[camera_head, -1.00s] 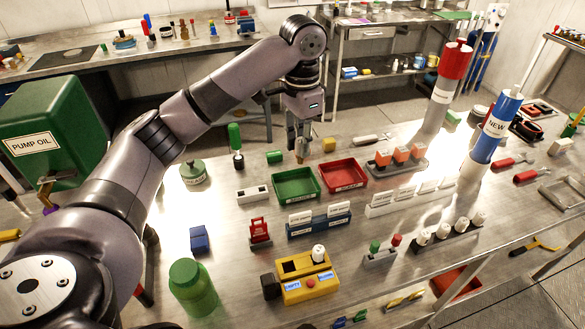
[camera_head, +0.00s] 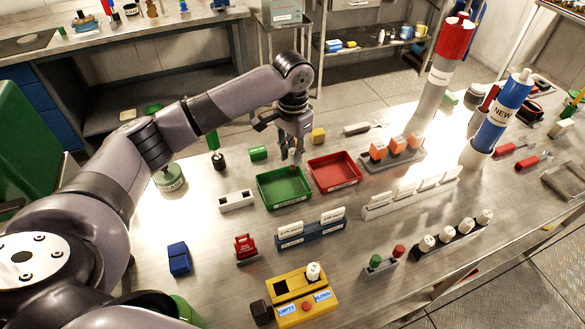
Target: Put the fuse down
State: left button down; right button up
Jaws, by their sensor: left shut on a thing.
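My left gripper (camera_head: 296,160) points down above the far right corner of the green tray (camera_head: 284,203). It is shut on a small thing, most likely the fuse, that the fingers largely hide. The red tray (camera_head: 352,183) stands just to the right of the green one. Both trays look empty. A yellow box (camera_head: 318,310) with labels "EMPTY" and "BLOWN" holds a white cylinder (camera_head: 313,271). Several similar white cylinders (camera_head: 446,234) stand in a dark rack to the right. My right gripper is not in view.
A blue card holder (camera_head: 311,233) stands in front of the trays. A white block (camera_head: 236,201) and a green cylinder (camera_head: 258,153) are left of the gripper. A rack of orange pieces (camera_head: 397,146) and a yellow cube (camera_head: 318,135) stand nearby.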

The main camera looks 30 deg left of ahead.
aim_at(293, 169)
pick_arm(q)
notch_tip(293, 169, down, 2)
jog(key=shift+f, duration=0.45)
notch_tip(293, 169, down, 4)
jog(key=shift+r+p, duration=0.25)
jog(key=shift+p, duration=0.15)
jog(key=shift+f, duration=0.25)
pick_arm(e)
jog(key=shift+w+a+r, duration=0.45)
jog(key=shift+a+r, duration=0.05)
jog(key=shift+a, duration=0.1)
pick_arm(q)
jog(key=shift+f, duration=0.1)
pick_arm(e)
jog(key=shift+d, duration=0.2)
pick_arm(q)
jog(key=c, duration=1.4)
grip_release()
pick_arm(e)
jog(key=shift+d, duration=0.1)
